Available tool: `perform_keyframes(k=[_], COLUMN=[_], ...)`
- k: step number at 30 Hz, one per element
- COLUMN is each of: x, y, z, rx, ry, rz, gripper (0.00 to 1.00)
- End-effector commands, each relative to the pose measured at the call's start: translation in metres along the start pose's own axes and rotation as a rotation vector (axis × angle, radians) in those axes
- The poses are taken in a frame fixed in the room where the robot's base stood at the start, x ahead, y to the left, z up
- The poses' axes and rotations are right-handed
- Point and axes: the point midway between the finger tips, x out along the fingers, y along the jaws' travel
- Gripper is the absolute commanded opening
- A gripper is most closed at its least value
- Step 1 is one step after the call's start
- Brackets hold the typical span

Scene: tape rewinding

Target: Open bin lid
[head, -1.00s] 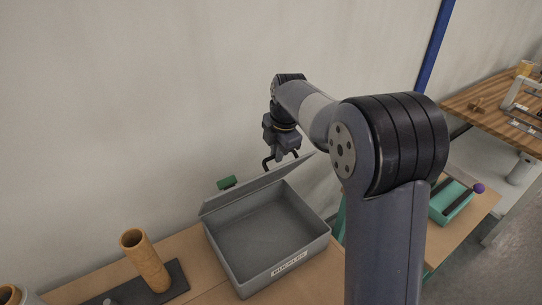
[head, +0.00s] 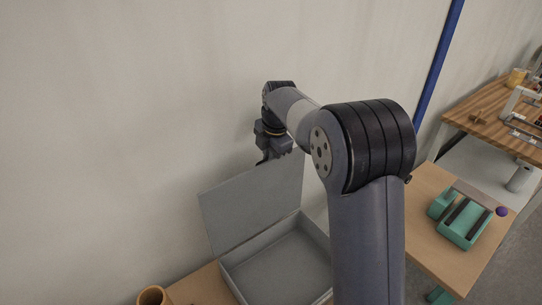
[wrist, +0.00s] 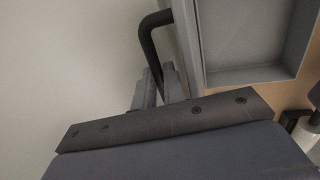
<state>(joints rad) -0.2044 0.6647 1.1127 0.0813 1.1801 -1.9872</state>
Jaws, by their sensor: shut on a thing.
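The grey bin (head: 226,283) stands on a tan table, open at the top, with an empty-looking inside. Its grey lid (head: 250,208) is hinged at the back and stands steeply tilted up. My gripper (head: 270,157) is at the lid's top edge. In the wrist view, the fingers of my gripper (wrist: 158,88) are shut on the black bar handle (wrist: 149,38) of the lid. The lid (wrist: 187,35) shows there nearly edge-on, with the bin's grey inside to its right. The handle is mostly hidden in the head view.
A pale wall rises close behind the lid. An orange-brown tube (head: 152,296) stands at the lower left. To the right, a tan table holds a teal device (head: 463,224) and a purple ball (head: 502,211). A wooden workbench (head: 490,118) is farther right.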

Motion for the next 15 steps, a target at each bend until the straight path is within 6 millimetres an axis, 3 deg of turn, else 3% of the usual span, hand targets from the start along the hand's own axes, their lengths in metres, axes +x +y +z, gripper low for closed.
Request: perform_keyframes(k=[1,11,12,15], x=[0.0070,0.0072,0.0072,0.0061], y=[-0.0037,-0.0036,-0.0036,-0.0030], z=[-0.0021,-0.0019,-0.0019,-0.0015], rx=[0.001,0.001,0.001,0.001], ry=[0.008,0.008,0.008,0.006], rz=[-0.017,-0.017,-0.017,-0.014], gripper=[0.00,0.00,0.12,0.20])
